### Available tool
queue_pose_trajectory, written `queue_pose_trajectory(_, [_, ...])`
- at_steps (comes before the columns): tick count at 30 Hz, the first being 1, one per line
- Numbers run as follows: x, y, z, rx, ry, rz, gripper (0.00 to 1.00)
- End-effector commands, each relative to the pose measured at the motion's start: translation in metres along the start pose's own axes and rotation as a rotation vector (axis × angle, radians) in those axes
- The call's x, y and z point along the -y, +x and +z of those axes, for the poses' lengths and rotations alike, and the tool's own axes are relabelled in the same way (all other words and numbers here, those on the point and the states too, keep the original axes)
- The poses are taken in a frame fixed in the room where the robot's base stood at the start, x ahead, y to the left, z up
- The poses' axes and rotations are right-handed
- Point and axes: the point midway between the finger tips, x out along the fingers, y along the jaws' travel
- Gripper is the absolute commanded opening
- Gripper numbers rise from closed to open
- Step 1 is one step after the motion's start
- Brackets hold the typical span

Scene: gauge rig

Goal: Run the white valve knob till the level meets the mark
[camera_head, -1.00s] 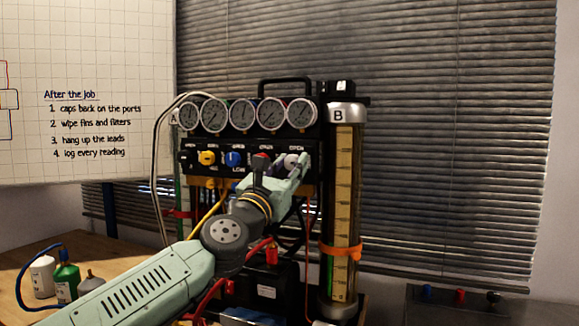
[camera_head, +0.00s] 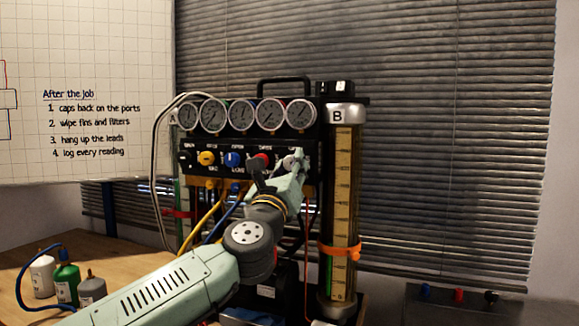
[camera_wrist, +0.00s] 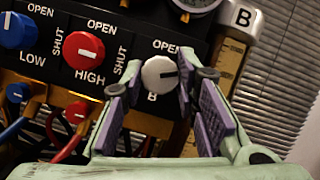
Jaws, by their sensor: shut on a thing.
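In the head view my gripper (camera_head: 290,168) largely covers the knob. The tall sight tube B (camera_head: 342,200) stands to the right with a scale. Its orange mark band (camera_head: 340,251) is low on the tube. A green liquid column (camera_head: 329,274) shows below the band; its exact top is hard to tell.
The red knob (camera_wrist: 83,51) and blue knob (camera_wrist: 17,30) are close to the left of my gripper. Several gauges (camera_head: 242,115) sit above the valves, and hoses hang below. Bottles (camera_head: 66,279) stand on the table at left.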

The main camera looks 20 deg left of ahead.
Motion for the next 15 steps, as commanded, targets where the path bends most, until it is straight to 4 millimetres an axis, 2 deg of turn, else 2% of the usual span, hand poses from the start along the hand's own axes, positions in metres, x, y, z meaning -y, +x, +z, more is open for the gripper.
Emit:
queue_pose_trajectory(1, [-0.0001,0.0003,0.0012,0.002,0.001,0.000,0.00])
queue_pose_trajectory(2, [-0.0001,0.0003,0.0012,0.002,0.002,0.000,0.29])
queue_pose_trajectory(10, [-0.0001,0.0002,0.0008,0.001,0.003,0.000,0.47])
queue_pose_trajectory(15, [0.0000,0.0002,0.0005,0.001,0.003,-0.001,0.48])
